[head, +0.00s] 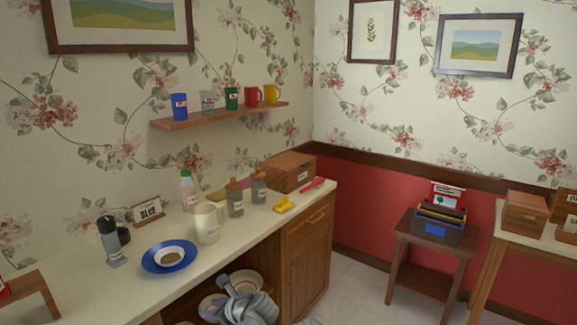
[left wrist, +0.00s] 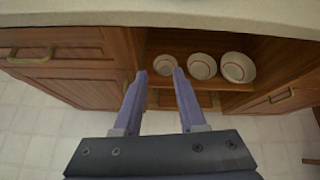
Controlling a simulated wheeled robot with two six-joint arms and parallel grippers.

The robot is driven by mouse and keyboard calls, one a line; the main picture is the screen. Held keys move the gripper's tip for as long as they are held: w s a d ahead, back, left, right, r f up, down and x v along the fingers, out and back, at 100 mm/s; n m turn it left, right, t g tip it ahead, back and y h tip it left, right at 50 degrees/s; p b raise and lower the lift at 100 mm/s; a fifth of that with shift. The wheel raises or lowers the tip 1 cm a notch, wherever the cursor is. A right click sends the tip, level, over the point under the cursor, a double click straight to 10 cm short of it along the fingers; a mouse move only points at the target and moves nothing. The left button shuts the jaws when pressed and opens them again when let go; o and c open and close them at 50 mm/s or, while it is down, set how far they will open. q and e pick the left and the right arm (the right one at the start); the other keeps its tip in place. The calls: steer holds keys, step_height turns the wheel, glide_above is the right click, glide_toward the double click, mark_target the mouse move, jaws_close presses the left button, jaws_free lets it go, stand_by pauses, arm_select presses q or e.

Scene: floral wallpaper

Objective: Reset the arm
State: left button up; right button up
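My left gripper (head: 243,284) shows at the bottom of the head view, low in front of the open part of the cabinet. In the left wrist view my left gripper (left wrist: 160,73) has its two fingers apart with nothing between them. Beyond the fingertips, white bowls (left wrist: 202,66) with a thin dark ring stand on the cabinet's inner shelf. The gripper does not appear to touch them. My right gripper is in neither view.
The counter (head: 75,247) overhangs the cabinet. It holds a blue plate (head: 148,261) with a bowl, a cream pitcher (head: 207,224), a dark bottle (head: 111,243) and a wooden box (head: 292,172). A side table (head: 402,240) stands right. The tiled floor (head: 356,285) between is clear.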

arm_select(q)
steer(key=s+d+f+n+g+h, duration=0.3)
steer(key=s+f+n+g+h, duration=0.55)
steer(key=n, duration=1.45)
steer(key=s+d+r+m+t+p, duration=0.1)
steer(key=s+d+r+m+p, duration=0.2)
steer(key=s+d+r+p, duration=0.4)
steer(key=s+d+p, duration=0.1)
steer(key=s+d, duration=0.1)
steer(key=d, duration=0.2)
steer(key=shift+s+d+r, duration=0.15)
steer(key=shift+s+d, duration=0.15)
steer(key=shift+s, duration=0.1)
steer(key=shift+t+y, duration=0.25)
